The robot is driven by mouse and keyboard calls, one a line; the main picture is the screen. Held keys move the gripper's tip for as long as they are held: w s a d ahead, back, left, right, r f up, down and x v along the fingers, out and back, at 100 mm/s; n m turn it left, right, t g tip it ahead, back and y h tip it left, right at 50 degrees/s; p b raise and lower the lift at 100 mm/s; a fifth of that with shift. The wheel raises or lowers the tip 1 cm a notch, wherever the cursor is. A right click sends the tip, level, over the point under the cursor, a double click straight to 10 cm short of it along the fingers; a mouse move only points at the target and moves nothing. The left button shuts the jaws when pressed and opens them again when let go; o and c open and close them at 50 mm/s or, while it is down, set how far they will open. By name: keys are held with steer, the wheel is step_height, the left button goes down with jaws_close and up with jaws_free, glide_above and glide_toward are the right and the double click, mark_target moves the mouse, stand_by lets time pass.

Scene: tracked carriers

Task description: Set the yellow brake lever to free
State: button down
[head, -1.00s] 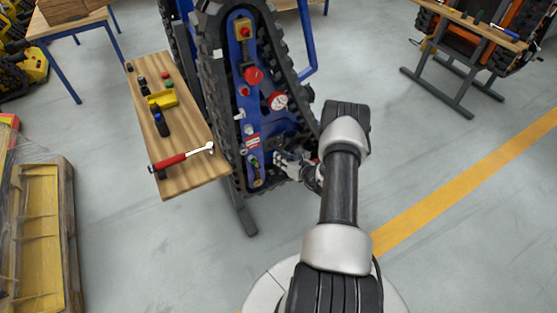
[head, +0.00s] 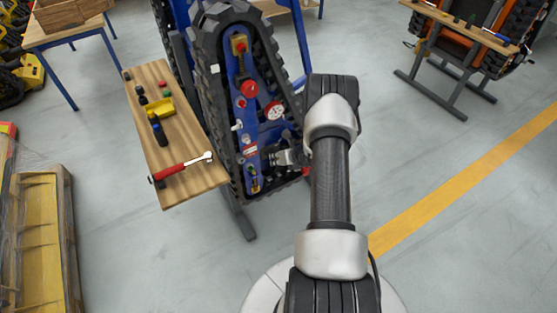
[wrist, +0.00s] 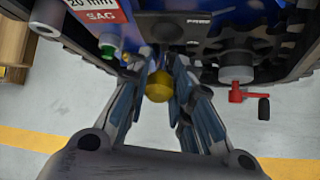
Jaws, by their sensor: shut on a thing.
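The yellow brake lever shows in the wrist view as a round yellow knob (wrist: 159,88) between my fingers, below the lower edge of the blue carrier panel. My gripper (wrist: 160,72) is shut on it, with a finger on each side. In the head view, my gripper (head: 272,156) is at the right side of the blue panel (head: 247,118), and the held knob is hidden there. The rest of the lever and its setting marks cannot be made out.
A red crank with a black grip (wrist: 240,95) is to the right of my fingers, and a green fitting (wrist: 108,48) to the left. The black track (head: 212,80) surrounds the panel. A wooden bench (head: 188,188) with a red-handled wrench (head: 180,167) stands left.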

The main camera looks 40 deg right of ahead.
steer(key=shift+w+d+r, duration=0.15)
steer(key=shift+w+r, duration=0.15)
steer(key=shift+r, duration=0.05)
steer(key=c, duration=1.8)
jaws_free()
steer(key=o, duration=0.4)
steer(key=shift+s+f, duration=0.15)
steer(key=shift+f, duration=0.05)
steer(key=shift+s, duration=0.1)
steer(key=v, duration=1.2)
steer(key=shift+a, duration=0.2)
